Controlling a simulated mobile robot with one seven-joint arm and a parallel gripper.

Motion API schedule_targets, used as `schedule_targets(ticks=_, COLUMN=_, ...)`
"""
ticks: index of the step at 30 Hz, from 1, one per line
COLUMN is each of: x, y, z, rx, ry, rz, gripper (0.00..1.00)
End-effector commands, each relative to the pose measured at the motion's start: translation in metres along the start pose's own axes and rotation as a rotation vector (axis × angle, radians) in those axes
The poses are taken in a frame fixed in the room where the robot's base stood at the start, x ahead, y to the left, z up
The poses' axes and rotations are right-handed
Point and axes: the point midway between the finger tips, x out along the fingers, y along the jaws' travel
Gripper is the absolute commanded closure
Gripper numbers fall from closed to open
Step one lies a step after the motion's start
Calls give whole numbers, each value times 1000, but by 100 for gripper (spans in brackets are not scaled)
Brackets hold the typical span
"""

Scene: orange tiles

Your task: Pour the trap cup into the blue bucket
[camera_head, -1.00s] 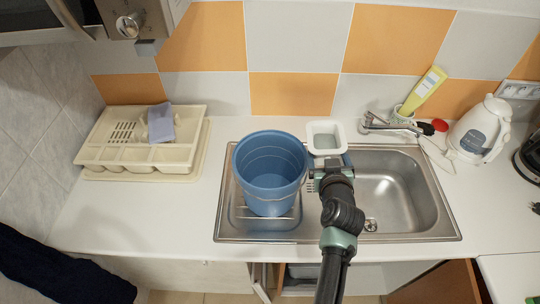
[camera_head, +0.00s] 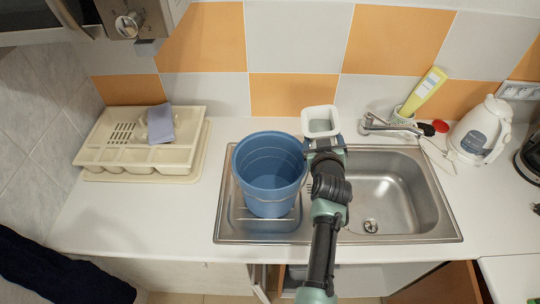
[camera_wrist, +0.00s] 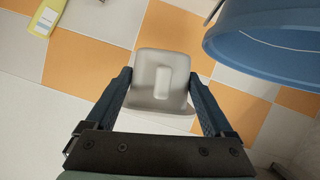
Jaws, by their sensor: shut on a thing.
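The trap cup (camera_head: 321,121) is a white, square, open-topped cup with greyish contents or inner shading; I cannot tell which. My gripper (camera_head: 322,141) is shut on it and holds it upright, beyond and to the right of the bucket's rim. In the wrist view the cup (camera_wrist: 160,82) shows its pale side between the two fingers of my gripper (camera_wrist: 163,90). The blue bucket (camera_head: 268,180) stands upright on the left part of the sink, its open top facing up. Its rim also shows at the upper right of the wrist view (camera_wrist: 270,50).
The steel sink (camera_head: 410,200) has its basin on the right and a faucet (camera_head: 385,124) behind. A beige dish rack (camera_head: 130,145) with a blue cloth stands at left. A white kettle (camera_head: 480,130) and a yellow bottle (camera_head: 424,90) stand at right.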

Motion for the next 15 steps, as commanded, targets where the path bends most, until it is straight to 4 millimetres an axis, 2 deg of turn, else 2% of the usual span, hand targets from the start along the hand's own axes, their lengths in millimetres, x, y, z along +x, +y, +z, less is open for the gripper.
schedule_targets(ticks=1, x=-5, y=1, z=-4, rx=-5, ry=4, rz=4, gripper=98)
schedule_targets(ticks=15, x=-35, y=-3, z=9, rx=-49, ry=5, rz=22, gripper=98)
